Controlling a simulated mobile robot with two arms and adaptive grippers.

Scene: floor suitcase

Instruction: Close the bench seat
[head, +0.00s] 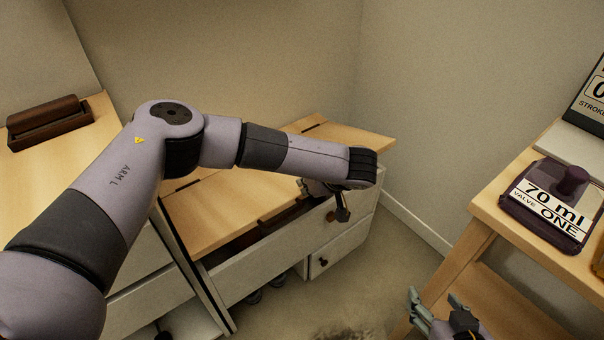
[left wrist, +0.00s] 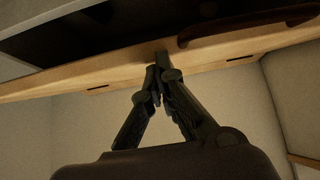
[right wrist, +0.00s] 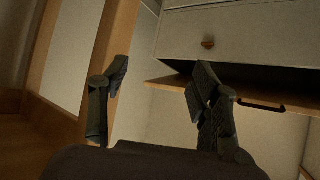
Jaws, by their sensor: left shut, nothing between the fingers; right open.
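The bench seat (head: 215,205) is a light wooden lid on a white bench body (head: 260,262) with drawers. A dark gap shows between the lid's front edge and the body, so the lid stands partly open. A dark handle (head: 280,212) is on the lid's front edge and shows in the left wrist view (left wrist: 245,25). My left gripper (head: 342,208) is shut and empty at the lid's front right. In the left wrist view its fingertips (left wrist: 160,68) are at the wood; contact is unclear. My right gripper (head: 435,305) is open and empty, low at the right; its fingers are apart in its wrist view (right wrist: 155,85).
A wooden table (head: 487,205) at the right holds a dark labelled block (head: 555,200). A wooden-topped cabinet (head: 50,165) with a brown box (head: 48,122) stands at the left. Walls close off the back. Carpet (head: 385,255) is free between bench and table.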

